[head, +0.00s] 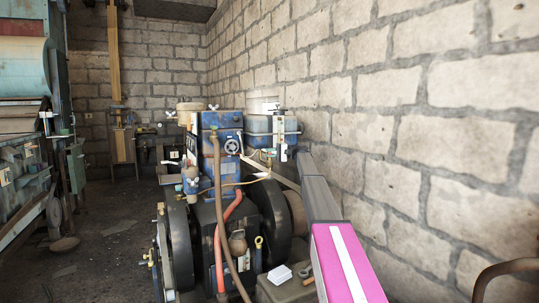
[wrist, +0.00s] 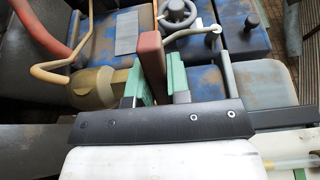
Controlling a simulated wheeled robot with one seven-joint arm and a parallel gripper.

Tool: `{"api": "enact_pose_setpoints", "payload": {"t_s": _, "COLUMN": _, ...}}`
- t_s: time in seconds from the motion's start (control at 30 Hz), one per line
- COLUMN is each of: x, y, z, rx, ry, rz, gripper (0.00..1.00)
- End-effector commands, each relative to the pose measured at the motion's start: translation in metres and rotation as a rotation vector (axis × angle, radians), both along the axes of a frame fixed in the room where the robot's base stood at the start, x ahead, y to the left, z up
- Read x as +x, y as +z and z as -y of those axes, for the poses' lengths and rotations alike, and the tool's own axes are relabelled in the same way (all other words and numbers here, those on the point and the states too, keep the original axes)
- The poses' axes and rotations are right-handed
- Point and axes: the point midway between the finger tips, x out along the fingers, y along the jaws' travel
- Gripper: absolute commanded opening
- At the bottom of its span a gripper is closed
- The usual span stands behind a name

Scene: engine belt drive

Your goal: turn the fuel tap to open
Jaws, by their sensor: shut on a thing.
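The fuel tap shows in the wrist view as a brass body (wrist: 98,88) with a flat red lever (wrist: 150,52) standing at its right end. My gripper (wrist: 163,76) has its green finger pads on either side of the red lever and is shut on it. The lower part of the lever is hidden between the pads. In the head view my gripper (head: 282,150) is at the right side of the blue engine, in front of the blue tank (head: 262,126). The tap is too small there to make out its lever's angle.
A handwheel (head: 232,146) is just left of my gripper, and a bent tan pipe (wrist: 62,66) runs close to the brass body. Large dark flywheels (head: 272,205) stand below. A block wall (head: 400,150) is close on the right.

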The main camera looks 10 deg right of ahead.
Motion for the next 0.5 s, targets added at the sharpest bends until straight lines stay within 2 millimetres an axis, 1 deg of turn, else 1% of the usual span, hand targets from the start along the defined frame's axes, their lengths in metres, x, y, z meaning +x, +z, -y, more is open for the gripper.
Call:
{"api": "enact_pose_setpoints", "payload": {"t_s": 0.13, "x": -0.0002, "y": -0.0009, "z": 0.0, "rx": -0.002, "ry": 0.0, "rz": 0.0, "gripper": 0.0}}
{"api": "enact_pose_setpoints", "payload": {"t_s": 0.17, "x": -0.0002, "y": -0.0009, "z": 0.0, "rx": -0.002, "ry": -0.001, "rz": 0.0, "gripper": 0.27}}
{"api": "enact_pose_setpoints", "payload": {"t_s": 0.2, "x": -0.0002, "y": -0.0009, "z": 0.0, "rx": -0.002, "ry": -0.001, "rz": 0.0, "gripper": 0.4}}
{"api": "enact_pose_setpoints", "payload": {"t_s": 0.23, "x": -0.0002, "y": -0.0008, "z": 0.0, "rx": -0.002, "ry": -0.001, "rz": 0.0, "gripper": 0.43}}
{"api": "enact_pose_setpoints", "payload": {"t_s": 0.5, "x": 0.0, "y": 0.0003, "z": -0.0001, "rx": -0.001, "ry": -0.001, "rz": 0.0, "gripper": 0.43}}
